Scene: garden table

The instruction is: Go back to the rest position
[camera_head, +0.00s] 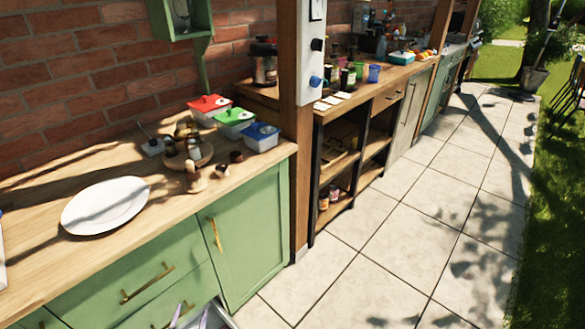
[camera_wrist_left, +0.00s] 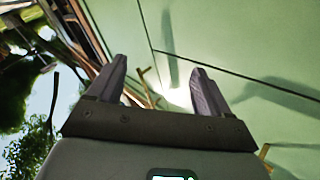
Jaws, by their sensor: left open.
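My left gripper (camera_head: 190,316) shows only by its grey-purple fingertips at the bottom edge of the head view, low in front of the green cabinet (camera_head: 243,240). In the left wrist view the same gripper (camera_wrist_left: 160,82) has its two fingers spread apart with nothing between them. The green cabinet front (camera_wrist_left: 240,45) fills the right of that view, tilted on its side. My right gripper is not in view.
A wooden counter (camera_head: 40,262) holds a white oval plate (camera_head: 105,205), small brown objects, and boxes with red (camera_head: 209,103), green and blue lids. A wooden post (camera_head: 298,190) stands at the counter's end. Brass handles (camera_head: 147,283) stick out. The tiled floor (camera_head: 400,240) is clear.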

